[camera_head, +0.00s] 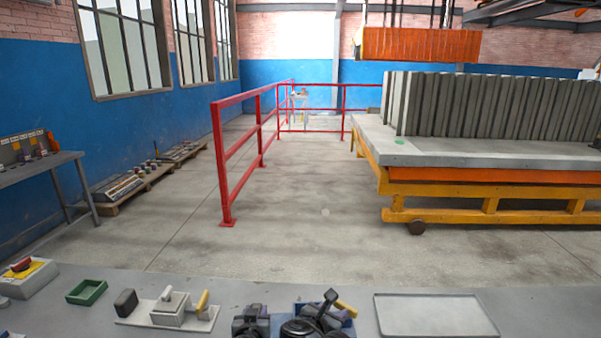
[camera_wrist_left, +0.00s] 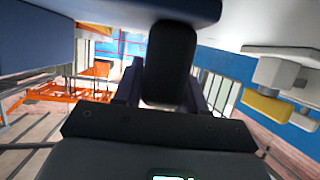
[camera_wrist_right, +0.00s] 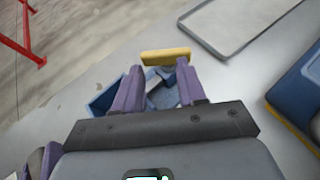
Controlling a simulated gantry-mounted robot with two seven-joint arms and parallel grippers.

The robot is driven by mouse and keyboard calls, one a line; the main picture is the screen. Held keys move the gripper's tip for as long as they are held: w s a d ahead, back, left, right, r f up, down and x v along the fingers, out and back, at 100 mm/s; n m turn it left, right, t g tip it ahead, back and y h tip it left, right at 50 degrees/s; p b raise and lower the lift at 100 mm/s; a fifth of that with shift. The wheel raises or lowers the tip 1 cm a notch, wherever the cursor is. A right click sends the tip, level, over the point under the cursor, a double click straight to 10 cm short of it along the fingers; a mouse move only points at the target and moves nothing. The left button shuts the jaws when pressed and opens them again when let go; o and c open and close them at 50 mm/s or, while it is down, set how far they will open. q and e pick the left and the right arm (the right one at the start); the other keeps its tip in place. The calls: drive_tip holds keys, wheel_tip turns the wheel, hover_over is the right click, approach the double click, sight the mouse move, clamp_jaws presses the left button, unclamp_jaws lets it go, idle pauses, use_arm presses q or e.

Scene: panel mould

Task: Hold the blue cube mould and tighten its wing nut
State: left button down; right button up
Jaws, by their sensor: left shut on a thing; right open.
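The blue cube mould (camera_head: 299,306) stands at the front middle of the bench, partly hidden by my arms. My left gripper (camera_head: 251,312) is left of the mould. In the left wrist view it is shut on a dark upright part (camera_wrist_left: 170,60) that reaches up to a blue surface. I cannot clearly make out the wing nut.
A flat grey tray (camera_head: 435,315) lies right of the mould. A white base (camera_head: 140,319) with a black block, a grey block and a yellow-handled piece lies left.

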drive_tip(key=w+d+n+t+y, duration=0.1)
drive_tip(key=w+d+n+y, duration=0.3)
drive_tip(key=d, duration=0.3)
drive_tip(key=n+g+y, duration=0.3)
drive_tip(key=n+y, duration=1)
approach(348, 306)
drive_tip(key=x, duration=1)
drive_tip(key=shift+w+a+f, duration=0.15)
drive_tip(key=shift+w+a, duration=0.1)
